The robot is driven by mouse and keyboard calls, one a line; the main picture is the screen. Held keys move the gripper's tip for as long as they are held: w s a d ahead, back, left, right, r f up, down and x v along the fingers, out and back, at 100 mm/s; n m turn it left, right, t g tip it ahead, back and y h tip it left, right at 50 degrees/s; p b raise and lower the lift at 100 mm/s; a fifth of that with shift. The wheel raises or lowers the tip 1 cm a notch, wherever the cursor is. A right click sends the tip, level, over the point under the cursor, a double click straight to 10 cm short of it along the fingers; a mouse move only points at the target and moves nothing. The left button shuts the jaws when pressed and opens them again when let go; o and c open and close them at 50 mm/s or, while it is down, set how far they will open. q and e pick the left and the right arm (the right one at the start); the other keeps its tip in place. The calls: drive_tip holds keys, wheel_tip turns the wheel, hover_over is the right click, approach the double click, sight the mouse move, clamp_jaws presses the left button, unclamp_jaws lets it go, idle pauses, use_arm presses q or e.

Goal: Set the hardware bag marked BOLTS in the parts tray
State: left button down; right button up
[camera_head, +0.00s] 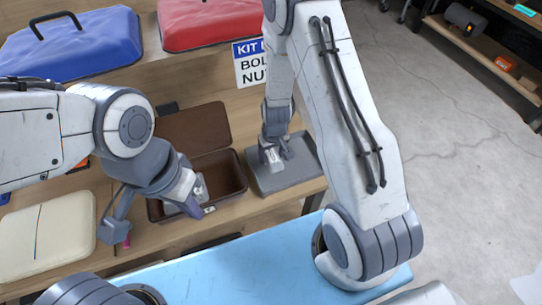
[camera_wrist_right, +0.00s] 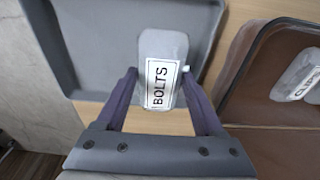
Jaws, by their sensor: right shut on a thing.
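My right gripper (camera_head: 272,165) is shut on a clear, pale bag labelled BOLTS (camera_wrist_right: 163,72), which lies between its fingers in the right wrist view (camera_wrist_right: 165,100). The bag appears above the near edge of the grey parts tray (camera_wrist_right: 85,50); I cannot tell whether it touches the tray. In the head view the tray (camera_head: 297,172) is on the wooden bench, right of a brown box, with the right gripper over its left part. My left gripper (camera_head: 152,220) has its fingers spread and empty, at the brown box's left end.
The open brown box (camera_head: 233,175) holds a bag labelled CLIPS (camera_wrist_right: 300,85). A KIT sign (camera_head: 252,66) stands behind the tray. Blue (camera_head: 75,45) and red (camera_head: 208,22) cases sit at the back. A cream case (camera_head: 47,235) lies left, a light blue surface (camera_head: 240,270) in front.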

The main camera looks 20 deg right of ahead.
sight(270, 161)
drive_tip(key=shift+w+a+f, duration=0.15)
drive_tip(key=shift+w, duration=0.05)
drive_tip(key=shift+w+f, duration=0.1)
drive_tip(key=shift+f, duration=0.1)
wheel_tip(270, 161, down, 4)
drive_tip(key=b, duration=0.4)
drive_tip(key=shift+r, duration=0.1)
drive_tip(key=shift+f, duration=0.2)
drive_tip(key=o, duration=1.4)
drive_tip(key=shift+o, duration=0.2)
drive_tip(key=shift+r, duration=0.1)
